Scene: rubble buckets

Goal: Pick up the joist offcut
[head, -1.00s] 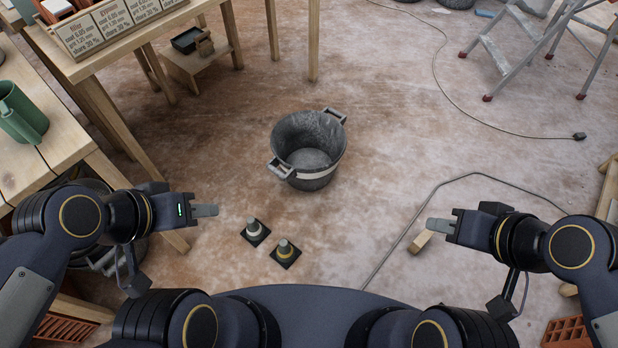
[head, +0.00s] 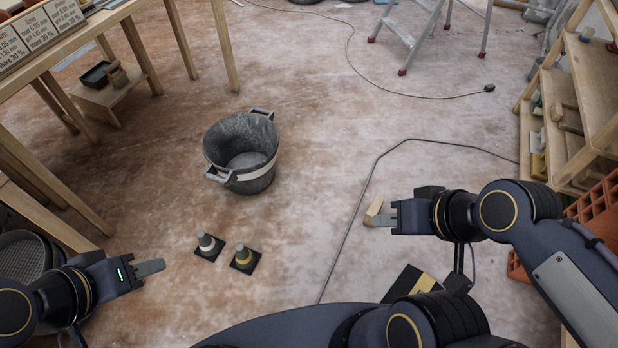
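A short pale wooden block, which looks like the joist offcut (head: 373,209), lies on the floor right of centre in the head view.
A cable (head: 360,205) runs beside the block. Wooden shelving (head: 565,95) and bricks (head: 600,208) stand right, a table (head: 90,35) left, a stepladder (head: 410,35) behind.

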